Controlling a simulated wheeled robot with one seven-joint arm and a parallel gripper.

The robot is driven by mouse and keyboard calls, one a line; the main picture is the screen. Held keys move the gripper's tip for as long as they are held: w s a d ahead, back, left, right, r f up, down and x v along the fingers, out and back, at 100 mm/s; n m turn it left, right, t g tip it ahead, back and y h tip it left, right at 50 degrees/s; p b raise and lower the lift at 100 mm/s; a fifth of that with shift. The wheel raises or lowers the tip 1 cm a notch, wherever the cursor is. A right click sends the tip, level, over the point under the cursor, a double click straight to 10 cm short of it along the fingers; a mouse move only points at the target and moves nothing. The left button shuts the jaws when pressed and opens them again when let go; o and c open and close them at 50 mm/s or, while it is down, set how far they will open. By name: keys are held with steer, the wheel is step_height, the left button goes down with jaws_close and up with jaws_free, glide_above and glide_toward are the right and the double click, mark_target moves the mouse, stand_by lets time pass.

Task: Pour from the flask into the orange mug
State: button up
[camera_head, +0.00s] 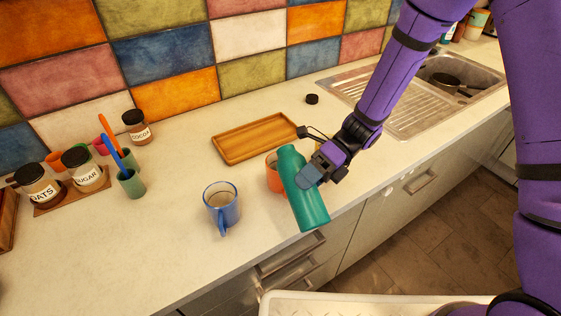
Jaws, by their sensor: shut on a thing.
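The teal flask (304,203) is in my gripper (312,174), which is shut around its middle. The flask leans, with its narrower end up and to the left and its wide base down and to the right, near the counter's front edge. The orange mug (272,174) stands on the counter behind the flask. The flask hides much of it, so I cannot see into it fully. I cannot tell whether the flask's mouth is open, or how far it is from the mug.
A blue mug (212,216) stands left of the flask. A wooden tray (226,152) lies behind, with a small dark cap (312,99) beyond it. Labelled jars (87,175) and a green cup with utensils (131,186) are at left. The sink (405,120) is at right.

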steer(key=shift+f+m+g, duration=0.15)
steer(key=shift+m+g, duration=0.15)
stand_by(0.8)
steer(key=shift+w+a+r+m+g, duration=0.15)
steer(key=shift+w+r+m+g, duration=0.15)
steer(key=shift+r+m, duration=0.25)
stand_by(2.2)
